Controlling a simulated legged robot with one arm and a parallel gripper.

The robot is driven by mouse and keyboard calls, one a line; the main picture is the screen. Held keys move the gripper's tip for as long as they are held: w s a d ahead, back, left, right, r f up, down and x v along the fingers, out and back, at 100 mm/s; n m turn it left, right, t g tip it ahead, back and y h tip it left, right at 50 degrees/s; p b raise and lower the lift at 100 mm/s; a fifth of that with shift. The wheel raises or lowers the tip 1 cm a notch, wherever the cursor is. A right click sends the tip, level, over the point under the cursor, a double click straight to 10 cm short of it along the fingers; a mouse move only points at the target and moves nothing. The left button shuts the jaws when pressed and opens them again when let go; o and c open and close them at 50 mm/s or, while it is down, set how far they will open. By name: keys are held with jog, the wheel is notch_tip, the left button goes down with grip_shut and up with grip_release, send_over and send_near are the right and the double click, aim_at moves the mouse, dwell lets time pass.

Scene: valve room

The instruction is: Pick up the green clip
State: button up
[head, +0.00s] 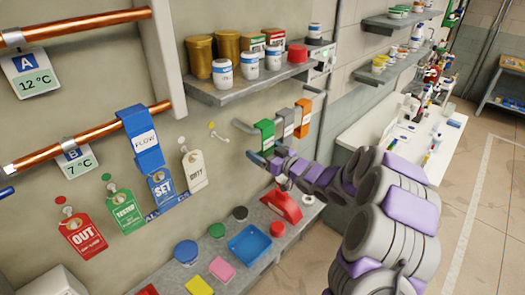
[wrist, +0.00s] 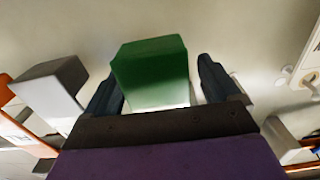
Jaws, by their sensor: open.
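The green clip (head: 265,132) hangs on the wall rail beside a grey clip (head: 285,123) and an orange clip (head: 303,117). In the wrist view the green clip (wrist: 152,74) is large and lies between the two dark fingers of my gripper (wrist: 158,88). A gap shows between the clip and the right finger; the left finger is close to it, and I cannot tell if they touch. My gripper (head: 268,160) is open just below the green clip in the head view. The clip's lower part is hidden behind the gripper's body in the wrist view.
The grey clip (wrist: 49,91) stands close on the left in the wrist view. A shelf (head: 255,83) with jars runs above the clips. A lower shelf holds a red object (head: 282,206) and a blue tray (head: 249,244). Tags and a blue clip (head: 141,140) hang at left.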

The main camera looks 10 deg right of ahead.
jog(key=shift+d, duration=0.4)
jog(key=c, duration=0.5)
jog(key=shift+a, duration=0.2)
jog(key=c, duration=0.6)
jog(key=shift+o, duration=0.2)
